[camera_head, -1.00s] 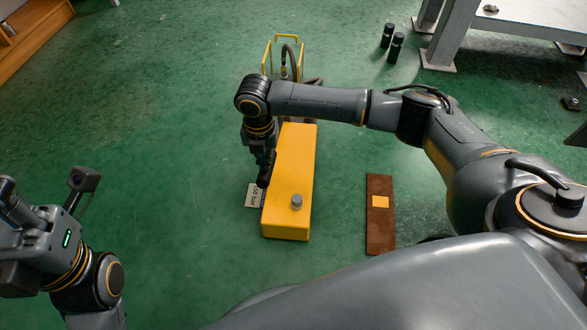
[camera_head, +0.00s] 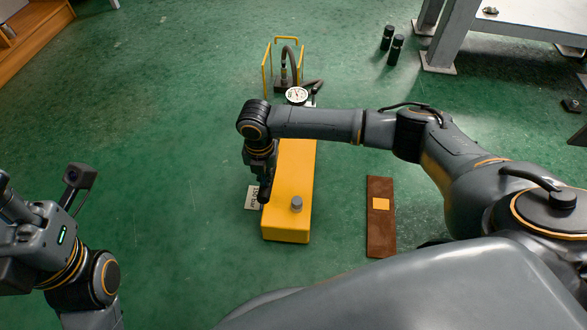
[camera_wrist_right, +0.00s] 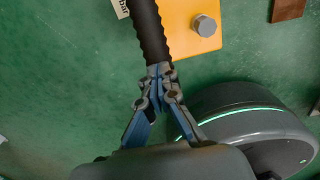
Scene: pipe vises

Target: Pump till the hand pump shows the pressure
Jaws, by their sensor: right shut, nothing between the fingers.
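The hand pump has a long yellow body (camera_head: 291,170) on the green floor, with a grey cap (camera_head: 296,204) at its near end. Its round white gauge (camera_head: 297,95) shows beyond my right forearm; the reading is too small to tell. In the right wrist view, the pump's black ribbed handle (camera_wrist_right: 152,35) runs up from the fingertips of my right gripper (camera_wrist_right: 158,74). This gripper is shut at the handle's end, with no clear hold on it. In the head view, my right gripper (camera_head: 264,188) is low beside the body's left edge. My left gripper is not clearly visible at the left edge.
A card (camera_head: 252,197) with "bar" printed on it lies left of the pump. A brown plate with a yellow square (camera_head: 381,215) lies to the right. A yellow frame (camera_head: 267,72), two black cylinders (camera_head: 391,45) and a grey table (camera_head: 505,20) stand farther back. The floor at left is clear.

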